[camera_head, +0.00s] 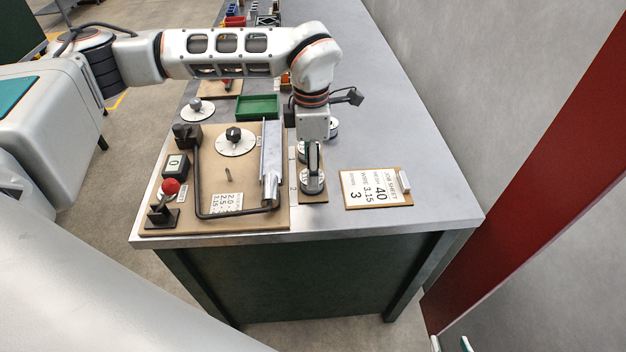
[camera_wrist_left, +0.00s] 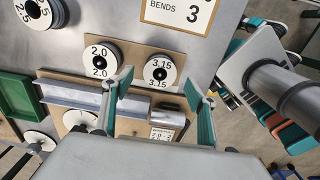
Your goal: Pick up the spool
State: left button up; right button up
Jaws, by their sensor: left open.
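The 3.15 spool (camera_wrist_left: 158,70) is a white-faced disc with a dark centre on a brown board. It also shows in the head view (camera_head: 313,187), partly hidden by my left gripper. The 2.0 spool (camera_wrist_left: 100,60) stands beside it, and a 2.5 spool (camera_wrist_left: 40,10) is farther left. My left gripper (camera_head: 312,165) hangs down over the 3.15 spool. In the left wrist view its two teal-padded fingers (camera_wrist_left: 163,85) are apart, one to each side of the spool; their height cannot be told. My right gripper (camera_head: 451,345) shows only two separated tips at the bottom edge.
A job sheet (camera_head: 372,188) reading wire 3.15 lies right of the spools. Left is a bending board (camera_head: 255,222) with a long lever, dials and a red knob (camera_head: 170,186). A green tray (camera_head: 257,107) lies behind.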

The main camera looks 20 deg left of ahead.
pick_arm(q)
notch_tip(320, 180, down, 4)
jog(key=shift+f, duration=0.15)
jog(key=shift+c, duration=0.5)
jog(key=shift+w, duration=0.1)
jog(key=c, duration=1.4)
notch_tip(320, 180, up, 20)
jog(key=shift+r, duration=0.1)
